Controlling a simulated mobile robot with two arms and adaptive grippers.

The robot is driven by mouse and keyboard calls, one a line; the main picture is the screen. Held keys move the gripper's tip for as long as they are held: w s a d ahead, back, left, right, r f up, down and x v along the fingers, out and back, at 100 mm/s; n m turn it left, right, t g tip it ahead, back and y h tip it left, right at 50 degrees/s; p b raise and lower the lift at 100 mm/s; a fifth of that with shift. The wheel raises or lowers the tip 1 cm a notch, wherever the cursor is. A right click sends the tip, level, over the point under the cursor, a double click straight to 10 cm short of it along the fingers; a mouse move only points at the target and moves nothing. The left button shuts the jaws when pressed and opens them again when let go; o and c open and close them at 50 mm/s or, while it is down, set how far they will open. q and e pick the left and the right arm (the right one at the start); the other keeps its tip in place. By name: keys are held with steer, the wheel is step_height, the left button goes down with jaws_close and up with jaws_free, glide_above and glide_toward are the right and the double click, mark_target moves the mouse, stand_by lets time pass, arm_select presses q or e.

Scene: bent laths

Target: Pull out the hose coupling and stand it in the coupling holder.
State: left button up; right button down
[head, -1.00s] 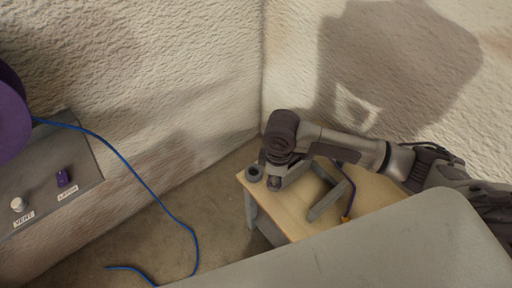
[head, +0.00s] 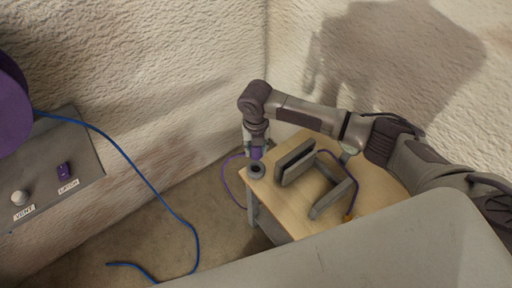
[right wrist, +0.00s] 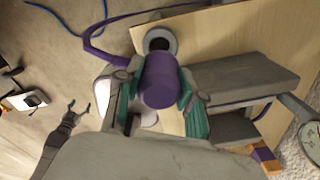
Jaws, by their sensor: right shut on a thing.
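The purple hose coupling (head: 256,154) is upright in my right gripper (head: 256,148), just above the round grey holder (head: 257,172) on the table's left corner. In the right wrist view, the coupling (right wrist: 160,80) sits between the teal fingertips of my right gripper (right wrist: 162,96). The holder (right wrist: 160,40) shows beyond it with its dark opening partly uncovered, so the coupling looks outside it.
A grey slotted block (head: 295,162) and a grey bracket (head: 333,199) stand on the wooden table (head: 380,192) right of the holder. Purple hose (head: 226,180) loops past the table's left edge. A panel (head: 85,150) with a knob and a purple latch is at far left.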

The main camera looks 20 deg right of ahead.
steer(key=shift+f+b, duration=2.6)
steer(key=shift+f, duration=0.75)
steer(key=shift+r+p, duration=0.2)
steer(key=shift+p, duration=0.35)
steer(key=shift+f, duration=1)
stand_by(0.4)
steer(key=shift+c, duration=0.7)
jaws_free()
steer(key=shift+r, duration=0.15)
